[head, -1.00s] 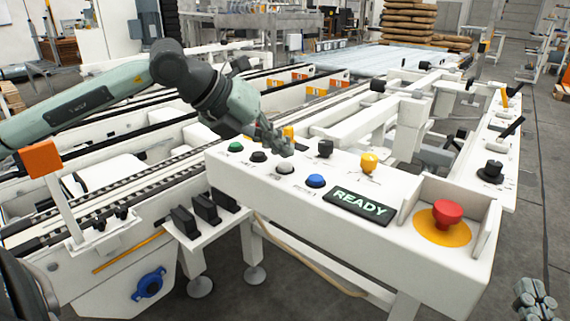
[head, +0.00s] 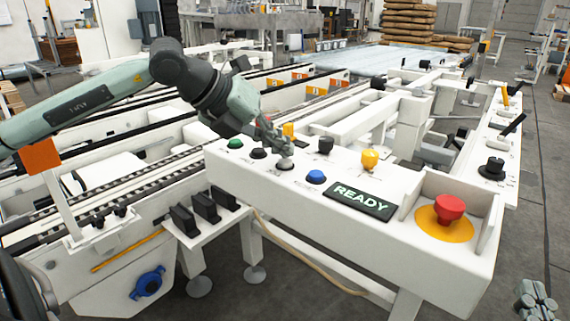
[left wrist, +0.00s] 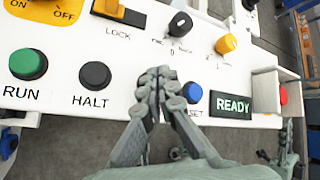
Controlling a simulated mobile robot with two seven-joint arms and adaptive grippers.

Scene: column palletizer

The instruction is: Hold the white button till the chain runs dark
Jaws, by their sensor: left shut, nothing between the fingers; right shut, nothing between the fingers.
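The white button (head: 285,165) is on the white control panel (head: 330,225), between a black button and a blue one. My left gripper (head: 284,151) is shut and empty, its fingertips pointing down at the white button and seeming to touch it. In the left wrist view the shut fingers (left wrist: 160,80) cover the button, so how far it is pressed is hidden. The chain (head: 130,190) runs along the conveyor left of the panel, with dark and light links. The display (head: 360,201) reads READY in green. My right gripper (head: 536,298) is shut and empty at the lower right.
The green RUN button (left wrist: 24,63) and black HALT button (left wrist: 95,75) are left of the fingers; the blue button (left wrist: 192,92) is close on their right. A yellow knob (head: 370,159) and red mushroom button (head: 450,207) are further right. The floor on the right is clear.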

